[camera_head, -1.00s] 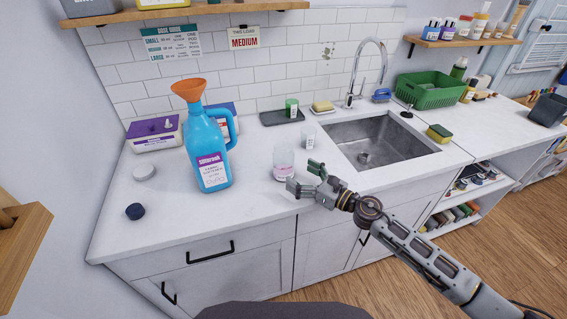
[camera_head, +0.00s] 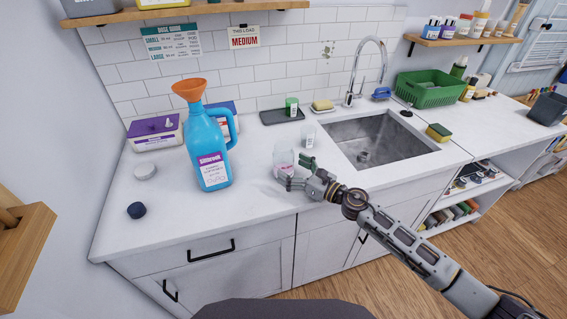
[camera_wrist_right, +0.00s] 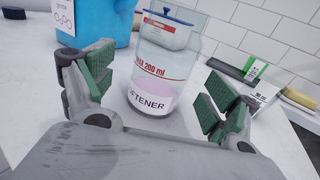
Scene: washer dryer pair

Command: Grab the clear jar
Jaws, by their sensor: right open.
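The clear jar (camera_head: 284,160) stands upright on the white counter, right of the blue jug. In the right wrist view the jar (camera_wrist_right: 160,75) shows red "200 ml" print and a pale pink band with dark lettering low on it. My right gripper (camera_head: 297,171) is open at the jar's near right side. In the wrist view its green-padded fingers (camera_wrist_right: 157,98) are spread to the left and right of the jar, with a visible gap on each side. I cannot tell how far the jar reaches in between the pads. My left gripper is not in view.
The blue jug (camera_head: 208,150) with an orange funnel stands left of the jar. A small clear cup (camera_head: 308,136) is close behind it. A dark tray (camera_head: 281,116) holds a green-topped container. The sink (camera_head: 378,142) is to the right. Open counter lies in front of the jug.

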